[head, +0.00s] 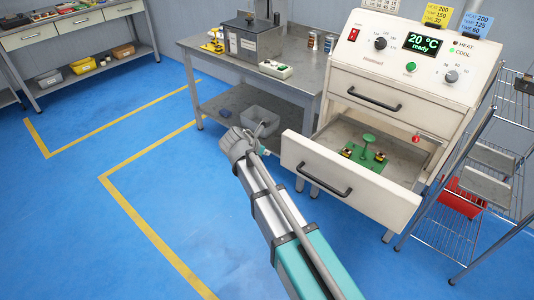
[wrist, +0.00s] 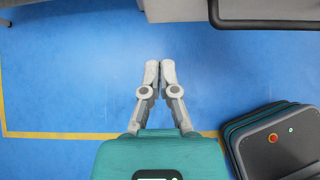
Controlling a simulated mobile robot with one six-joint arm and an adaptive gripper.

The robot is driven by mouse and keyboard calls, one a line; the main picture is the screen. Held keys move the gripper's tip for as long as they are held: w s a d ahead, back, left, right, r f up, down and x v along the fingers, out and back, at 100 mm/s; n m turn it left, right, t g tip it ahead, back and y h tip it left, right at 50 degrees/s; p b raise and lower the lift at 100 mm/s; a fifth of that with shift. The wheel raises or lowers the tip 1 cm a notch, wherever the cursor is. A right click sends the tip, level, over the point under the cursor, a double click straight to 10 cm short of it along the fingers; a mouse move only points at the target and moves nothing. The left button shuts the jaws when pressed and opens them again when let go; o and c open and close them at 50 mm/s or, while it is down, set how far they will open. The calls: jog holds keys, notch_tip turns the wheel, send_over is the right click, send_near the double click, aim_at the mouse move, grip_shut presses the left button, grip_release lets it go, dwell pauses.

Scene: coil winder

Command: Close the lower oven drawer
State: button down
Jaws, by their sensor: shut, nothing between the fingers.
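The cream oven (head: 395,75) stands at the right in the head view. Its lower drawer (head: 300,150) is pulled out, with a black bar handle (head: 324,180) on its front. A green plate (head: 372,156) with a green knob and small yellow-and-black parts lies inside. The upper drawer (head: 372,92) is shut. In the wrist view my gripper (wrist: 160,66) is shut and empty, pointing toward the top of the picture over blue floor. The black handle (wrist: 268,23) shows at the top right there, apart from my fingertips. In the head view my wrist mostly hides the fingers.
A grey metal workbench (head: 215,52) with a box machine and a grey bin (head: 262,120) on its lower shelf stands left of the oven. A wire rack (head: 478,205) with a red bin (head: 462,196) stands close at the right. Blue floor (head: 80,220) at the left is clear.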

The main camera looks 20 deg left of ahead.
aim_at(286, 151)
jog(key=b+x, duration=0.2)
jog(key=x, duration=0.1)
jog(key=b+x, duration=0.2)
jog(key=x, duration=0.2)
jog(key=w+r+b+x, duration=0.1)
jog(key=x, duration=0.2)
jog(key=shift+w+d+b, duration=0.25)
jog(key=shift+b, duration=0.15)
jog(key=shift+w+d, duration=0.3)
jog(key=shift+w, duration=0.45)
